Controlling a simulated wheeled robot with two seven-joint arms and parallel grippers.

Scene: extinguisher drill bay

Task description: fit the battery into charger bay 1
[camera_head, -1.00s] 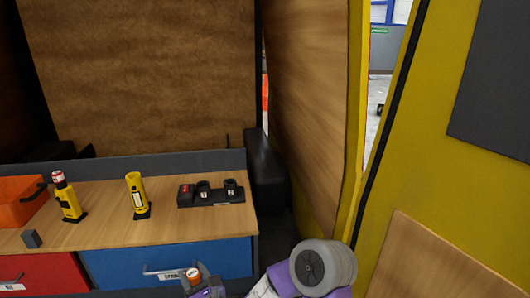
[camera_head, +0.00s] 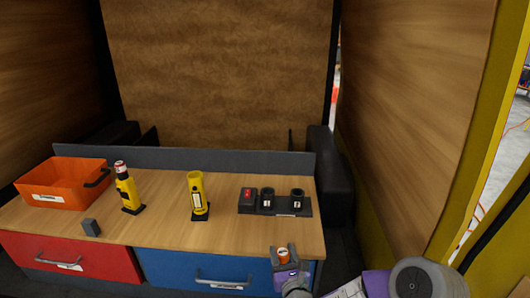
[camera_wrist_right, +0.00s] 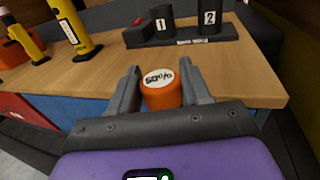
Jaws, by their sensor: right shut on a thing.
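The battery (camera_wrist_right: 161,92) is an orange cylinder with a white top marked "50%". My right gripper (camera_wrist_right: 160,90) is shut on it, one finger on each side. In the head view the battery (camera_head: 283,256) is held in front of the worktop's front edge, before the blue drawer. The charger (camera_head: 276,208) is a dark base on the worktop with a red-marked block at its left. Charger bay 1 (camera_head: 267,197) is the nearer-left black cup; in the right wrist view bay 1 (camera_wrist_right: 160,24) bears a "1". Bay 2 (camera_head: 297,198) is to its right. My left gripper is not seen.
Left of the charger, a yellow holder (camera_head: 198,193) and a yellow torch-like device (camera_head: 127,188) stand on the worktop. An orange bin (camera_head: 62,197) and a small grey block (camera_head: 91,228) are farther left. Bare worktop (camera_head: 240,235) lies in front of the charger.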

